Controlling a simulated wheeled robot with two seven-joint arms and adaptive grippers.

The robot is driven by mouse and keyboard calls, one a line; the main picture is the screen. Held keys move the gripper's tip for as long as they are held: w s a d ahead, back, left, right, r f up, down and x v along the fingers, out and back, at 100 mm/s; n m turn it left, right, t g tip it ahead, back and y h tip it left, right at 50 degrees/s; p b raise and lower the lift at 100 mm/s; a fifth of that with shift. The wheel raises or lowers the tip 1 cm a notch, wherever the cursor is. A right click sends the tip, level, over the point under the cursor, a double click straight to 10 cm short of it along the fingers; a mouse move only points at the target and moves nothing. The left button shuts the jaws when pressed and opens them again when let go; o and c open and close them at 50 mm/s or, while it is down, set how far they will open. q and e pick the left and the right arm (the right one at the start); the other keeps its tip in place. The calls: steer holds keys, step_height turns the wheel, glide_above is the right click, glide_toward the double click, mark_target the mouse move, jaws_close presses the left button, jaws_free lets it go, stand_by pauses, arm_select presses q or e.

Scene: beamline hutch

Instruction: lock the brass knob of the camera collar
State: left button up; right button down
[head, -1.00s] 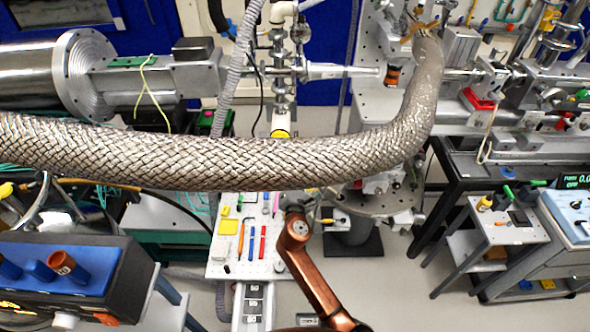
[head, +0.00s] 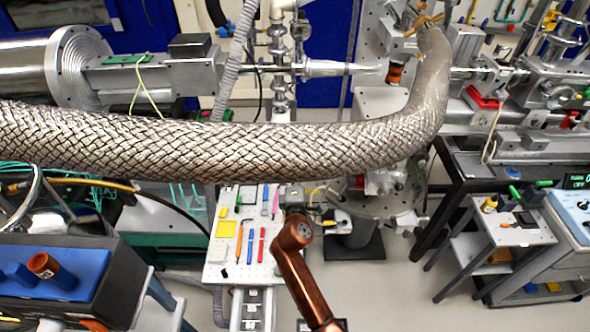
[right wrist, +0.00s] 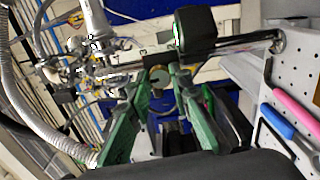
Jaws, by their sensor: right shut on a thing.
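In the right wrist view, the small round brass knob (right wrist: 160,77) sits between the green fingertips of my right gripper (right wrist: 162,82), which are closed on it. The knob is on a dark collar around a shiny rod (right wrist: 240,49). A dark block-shaped device (right wrist: 193,30), apparently the camera, stands beside the collar along the rod. Whether the collar is locked cannot be told. In the head view my copper right arm reaches in from the bottom, and its gripper is not clearly visible. My left gripper is in neither view.
A thick braided hose (head: 200,143) crosses the head view, hiding part of the scene behind it. A white perforated board (head: 215,272) holds pens and small tools. A blue-topped box (head: 60,272) is at lower left, a small cart (head: 480,262) at right. Floor shows between board and cart.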

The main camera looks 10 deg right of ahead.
steer(key=shift+f+m, duration=0.1)
steer(key=shift+m, duration=0.4)
steer(key=c, duration=1.7)
jaws_free()
steer(key=shift+c, duration=0.2)
